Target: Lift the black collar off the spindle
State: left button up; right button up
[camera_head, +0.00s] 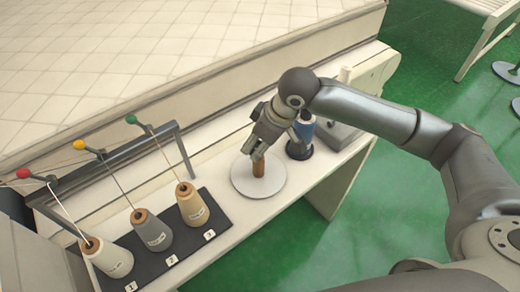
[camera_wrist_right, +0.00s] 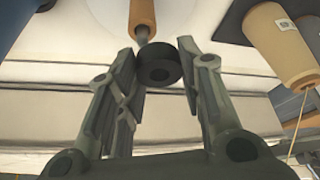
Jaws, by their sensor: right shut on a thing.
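The black collar (camera_wrist_right: 158,64) is between the fingers of my right gripper (camera_wrist_right: 160,72) in the right wrist view, and the gripper is shut on it. The spindle (camera_wrist_right: 142,14) has a tan wooden body and a thin grey tip that runs up to the collar's edge; I cannot tell whether the tip is still inside the collar. In the head view my right gripper (camera_head: 257,153) is directly above the wooden spindle (camera_head: 258,168), which stands upright on a round white disc (camera_head: 270,189). The collar is not clear there. My left gripper is not in view.
Three numbered thread cones (camera_head: 152,230) stand on a black mat (camera_head: 190,245) at the left, with threads rising to red, yellow and green balls. A quilted mattress (camera_head: 150,60) lies behind. Green floor (camera_head: 310,255) is at the front.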

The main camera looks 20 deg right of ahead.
jog(key=s+a+r+b, duration=0.2)
jog(key=s+a+r, duration=0.6)
jog(key=s, duration=0.1)
jog(key=shift+s, duration=0.25)
jog(key=shift+r, duration=0.1)
